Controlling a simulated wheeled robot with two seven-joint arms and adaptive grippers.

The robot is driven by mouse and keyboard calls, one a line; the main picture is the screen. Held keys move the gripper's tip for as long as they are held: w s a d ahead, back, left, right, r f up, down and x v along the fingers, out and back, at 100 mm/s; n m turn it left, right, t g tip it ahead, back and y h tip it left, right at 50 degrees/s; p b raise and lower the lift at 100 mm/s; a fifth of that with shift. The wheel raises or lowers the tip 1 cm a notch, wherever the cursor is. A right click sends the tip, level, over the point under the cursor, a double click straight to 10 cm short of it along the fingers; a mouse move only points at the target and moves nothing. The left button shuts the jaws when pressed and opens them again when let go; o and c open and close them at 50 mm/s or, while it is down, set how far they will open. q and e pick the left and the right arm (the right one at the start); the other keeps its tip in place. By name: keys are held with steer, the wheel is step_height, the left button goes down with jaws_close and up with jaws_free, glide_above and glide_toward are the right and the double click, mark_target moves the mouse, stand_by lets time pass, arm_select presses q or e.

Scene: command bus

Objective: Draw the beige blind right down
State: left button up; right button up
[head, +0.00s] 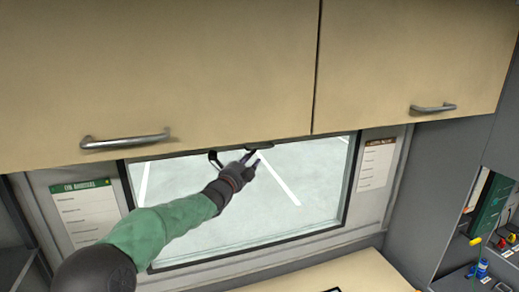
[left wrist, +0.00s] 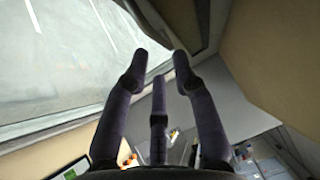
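No drawn beige blind shows over the window (head: 300,190). The cupboards hide the window's top edge. A small dark piece (head: 259,146), perhaps the blind's pull, shows just under the cupboard edge near the window's top. My left gripper (head: 238,160) is in front of the upper window, just below and left of that piece. In the left wrist view its purple-grey fingers (left wrist: 166,62) are spread, with nothing seen between them. I cannot tell whether a finger touches the dark piece. My right gripper is in neither view.
Beige cupboards (head: 190,70) with metal handles overhang the window. Notice sheets hang on both sides, a green-headed one (head: 88,212) left and a brown-headed one (head: 377,165) right. A pale worktop (head: 365,272) lies below. Grey shelving with small items (head: 482,268) stands right.

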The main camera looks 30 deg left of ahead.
arm_select(q)
steer(key=w+p, duration=0.1)
steer(key=w, duration=0.5)
steer(key=shift+a+r+p, duration=0.2)
steer(key=shift+r+p, duration=0.1)
jaws_close()
